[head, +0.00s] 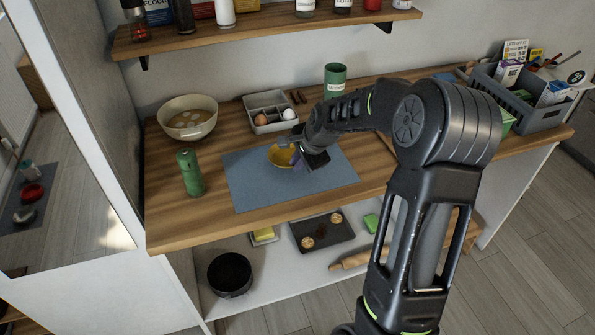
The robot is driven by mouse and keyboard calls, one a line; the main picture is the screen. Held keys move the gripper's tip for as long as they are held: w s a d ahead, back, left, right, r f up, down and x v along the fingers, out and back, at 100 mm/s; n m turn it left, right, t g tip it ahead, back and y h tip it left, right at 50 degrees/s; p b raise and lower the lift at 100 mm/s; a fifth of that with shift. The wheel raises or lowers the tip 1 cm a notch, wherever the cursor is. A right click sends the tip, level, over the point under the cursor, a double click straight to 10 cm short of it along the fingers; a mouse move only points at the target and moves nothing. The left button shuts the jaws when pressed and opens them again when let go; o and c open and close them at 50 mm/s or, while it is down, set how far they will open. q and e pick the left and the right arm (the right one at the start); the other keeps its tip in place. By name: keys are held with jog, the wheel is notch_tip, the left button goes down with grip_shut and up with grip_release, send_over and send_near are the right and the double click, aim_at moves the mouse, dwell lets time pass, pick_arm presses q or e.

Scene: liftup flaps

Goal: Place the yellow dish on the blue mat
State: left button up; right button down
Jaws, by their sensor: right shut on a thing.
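The yellow dish (279,157) is a small bowl over the middle of the blue mat (244,187). My right gripper (296,157) is shut on the dish's right side and partly hides it. I cannot tell whether the dish touches the mat or is held just above it. The blue mat lies flat on the wooden counter, with its left part and front bare. My left gripper is not in the head view.
A green bottle (190,173) stands just left of the mat. A beige bowl (187,118), an egg tray (267,112) and a green canister (335,80) stand behind it. A grey crate (540,113) is at the right. A shelf (250,27) overhangs the back.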

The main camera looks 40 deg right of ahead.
jog(key=shift+f, duration=1.85)
jog(key=c, duration=1.8)
grip_release()
jog(key=shift+c, duration=0.2)
jog(key=shift+r, duration=0.1)
jog(key=v, duration=1.2)
jog(key=shift+b, duration=0.35)
